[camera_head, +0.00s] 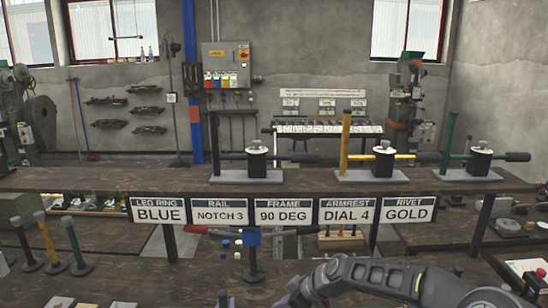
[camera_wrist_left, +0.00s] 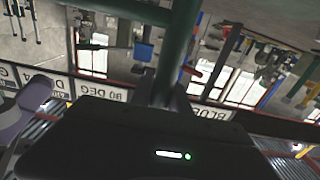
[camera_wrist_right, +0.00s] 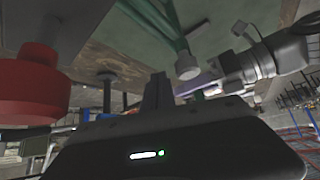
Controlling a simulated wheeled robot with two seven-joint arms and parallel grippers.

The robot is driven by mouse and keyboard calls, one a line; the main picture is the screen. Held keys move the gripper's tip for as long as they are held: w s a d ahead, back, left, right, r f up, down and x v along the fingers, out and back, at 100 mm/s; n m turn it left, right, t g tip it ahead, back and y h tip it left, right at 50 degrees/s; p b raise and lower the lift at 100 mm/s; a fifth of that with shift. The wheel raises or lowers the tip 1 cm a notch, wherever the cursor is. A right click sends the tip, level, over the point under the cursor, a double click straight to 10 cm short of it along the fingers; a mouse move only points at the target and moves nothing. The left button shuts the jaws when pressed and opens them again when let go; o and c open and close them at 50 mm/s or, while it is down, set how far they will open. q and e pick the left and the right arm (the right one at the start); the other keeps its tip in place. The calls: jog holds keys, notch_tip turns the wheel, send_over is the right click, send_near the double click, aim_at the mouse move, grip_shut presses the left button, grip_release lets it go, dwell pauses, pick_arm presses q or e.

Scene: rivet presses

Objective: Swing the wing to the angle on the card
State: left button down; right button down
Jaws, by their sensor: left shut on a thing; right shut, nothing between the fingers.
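The card reading FRAME 90 DEG (camera_head: 283,212) hangs in the middle of the card row; it also shows upside down in the left wrist view (camera_wrist_left: 103,92). I cannot tell which part is the wing. My left gripper (camera_wrist_left: 168,92) is shut on a dark green bar (camera_wrist_left: 180,45). My right gripper (camera_wrist_right: 157,92) is shut and empty, beside a green bar (camera_wrist_right: 168,30) with a pale end. Neither jaw shows clearly in the head view, where an arm crosses the bottom right.
Several presses (camera_head: 257,165) with long handles stand on the raised shelf. Colored posts (camera_head: 47,240) stand at the left on the bench. A red round part (camera_wrist_right: 35,85) is close at the left of the right wrist view. A small wooden rack (camera_head: 340,238) stands right of centre.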

jog(key=shift+s, duration=0.15)
dwell(0.3)
jog(key=shift+s+a, duration=0.2)
jog(key=shift+s, duration=1.25)
jog(key=shift+s, duration=1.55)
jog(key=shift+s+d, duration=0.2)
jog(key=shift+s, duration=0.55)
jog(key=shift+s+d, duration=0.2)
jog(key=shift+s, duration=0.5)
jog(key=shift+s+d, duration=0.1)
jog(key=shift+s, duration=0.05)
